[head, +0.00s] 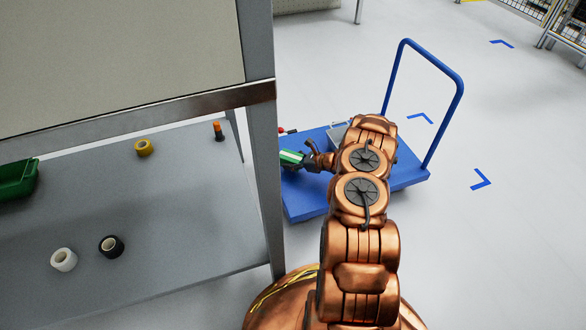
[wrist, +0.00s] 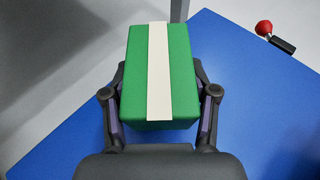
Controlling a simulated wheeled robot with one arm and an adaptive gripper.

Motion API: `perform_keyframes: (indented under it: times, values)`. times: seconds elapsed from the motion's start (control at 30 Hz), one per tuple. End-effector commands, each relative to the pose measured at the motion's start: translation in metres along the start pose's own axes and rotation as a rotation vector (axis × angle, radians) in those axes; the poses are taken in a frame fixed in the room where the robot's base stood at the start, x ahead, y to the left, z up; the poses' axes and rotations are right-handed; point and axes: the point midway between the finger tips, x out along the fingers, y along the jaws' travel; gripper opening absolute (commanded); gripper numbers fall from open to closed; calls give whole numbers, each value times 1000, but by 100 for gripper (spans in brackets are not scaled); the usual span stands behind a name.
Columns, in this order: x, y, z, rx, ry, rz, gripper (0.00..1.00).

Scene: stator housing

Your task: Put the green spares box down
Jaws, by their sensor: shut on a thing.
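The green spares box (wrist: 182,75) has a pale stripe along its top and fills the middle of the wrist view. My gripper (wrist: 160,105) is shut on it, with one finger on each side. In the head view the box (head: 292,158) shows small at the end of my arm, beside the table leg and over the left part of the blue cart (head: 305,205). Part of the box is hidden by my gripper (head: 308,160). I cannot tell whether its underside touches the cart's deck.
A red-knobbed item (wrist: 265,28) lies on the cart near the box. A grey container (head: 338,131) is partly hidden behind my arm. The grey table (head: 190,205) at left holds tape rolls (head: 64,259) and a green bin (head: 18,178); its leg (head: 264,170) stands close to the box.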

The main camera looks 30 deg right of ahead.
Motion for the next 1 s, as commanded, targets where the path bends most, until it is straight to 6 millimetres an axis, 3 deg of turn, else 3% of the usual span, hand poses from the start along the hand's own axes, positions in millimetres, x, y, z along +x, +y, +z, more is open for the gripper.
perform_keyframes:
  times: [0.23,0.63,0.67,0.93,1.0]
  values:
    - [12,0,-31,2,1,0,20]
    - [13,0,-32,2,0,0,20]
    - [13,0,-33,2,-1,0,60]
    - [14,0,-33,1,-1,0,88]
    - [14,0,-33,1,-1,0,89]
